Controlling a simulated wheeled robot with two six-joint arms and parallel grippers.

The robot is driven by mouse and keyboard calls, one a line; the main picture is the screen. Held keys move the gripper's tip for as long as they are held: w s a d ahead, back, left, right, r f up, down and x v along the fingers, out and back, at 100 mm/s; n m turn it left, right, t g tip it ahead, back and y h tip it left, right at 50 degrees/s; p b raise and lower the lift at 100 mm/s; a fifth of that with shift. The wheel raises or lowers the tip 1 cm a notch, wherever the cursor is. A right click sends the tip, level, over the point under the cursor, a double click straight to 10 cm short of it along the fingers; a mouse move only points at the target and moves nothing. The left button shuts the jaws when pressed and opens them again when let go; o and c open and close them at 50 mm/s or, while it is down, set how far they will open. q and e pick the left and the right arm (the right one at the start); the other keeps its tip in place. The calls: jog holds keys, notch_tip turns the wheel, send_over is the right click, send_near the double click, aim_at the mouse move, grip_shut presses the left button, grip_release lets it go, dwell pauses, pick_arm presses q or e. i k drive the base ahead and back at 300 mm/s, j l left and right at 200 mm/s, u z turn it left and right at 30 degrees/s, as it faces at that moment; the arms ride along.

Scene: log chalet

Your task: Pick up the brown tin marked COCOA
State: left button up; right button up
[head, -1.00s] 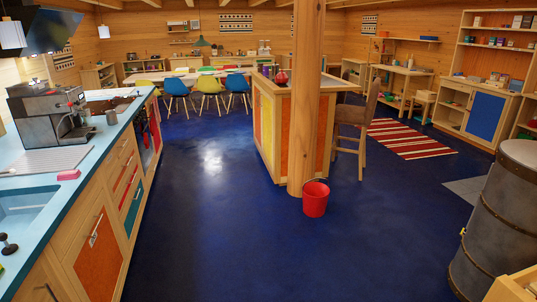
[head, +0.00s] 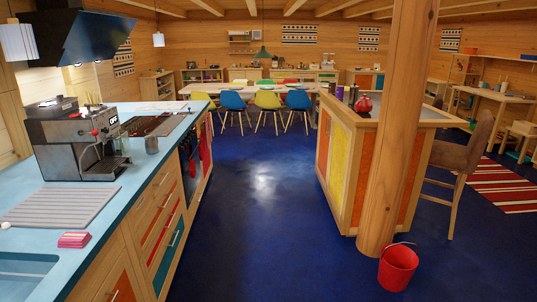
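I see no tin that I can make out as marked COCOA. On the island (head: 415,113) to the right stand a red round pot (head: 363,104) and a few small dark and purple containers (head: 350,94); they are too small to read. Neither of my grippers is in the head view.
A blue counter (head: 110,208) with a coffee machine (head: 80,145) runs along the left. A wooden post (head: 398,140) and a red bucket (head: 397,268) stand at the right. Blue floor (head: 265,220) lies clear between counter and island, towards chairs and a long table (head: 225,89).

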aim_at(331, 89)
jog(key=i, duration=6.05)
jog(key=i+j+z, duration=0.1)
jog(key=i+z, duration=0.15)
jog(key=i, duration=0.25)
jog(key=i+j+z, duration=0.15)
jog(key=i+z, duration=0.15)
jog(key=i, duration=0.2)
jog(key=i+j+z, duration=0.25)
jog(key=i, duration=0.2)
jog(key=i+j+z, duration=0.3)
jog(key=i+j, duration=0.1)
jog(key=i, duration=0.05)
